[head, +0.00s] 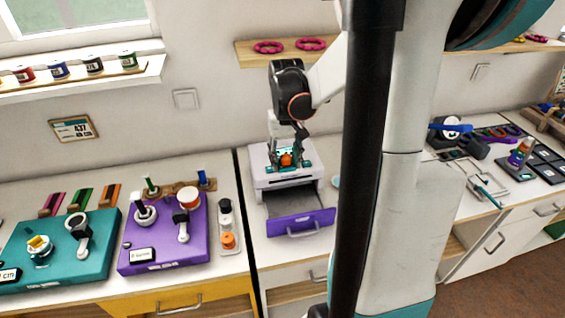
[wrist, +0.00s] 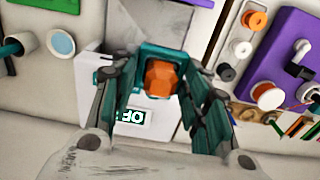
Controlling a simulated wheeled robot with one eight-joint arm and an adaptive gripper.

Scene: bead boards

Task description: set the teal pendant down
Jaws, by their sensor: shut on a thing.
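The teal pendant (wrist: 160,78), with a faceted orange stone in its middle, is between the fingers of my gripper (wrist: 162,68) in the wrist view. In the head view my gripper (head: 286,156) points down over the pale box (head: 262,181) with an open purple drawer (head: 301,223). The pendant's orange stone (head: 286,160) shows between the fingertips there. My gripper is shut on the pendant. The fingers hide its sides, and I cannot tell whether it touches the box top. An OFF label (wrist: 124,116) shows on the box in the wrist view.
A purple board (head: 163,258) with posts and a small tray (head: 229,238) of spools stand left of the box. A teal board (head: 60,262) lies farther left. A wall shelf (head: 252,58) with pink rings is above. Bare worktop shows around the box.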

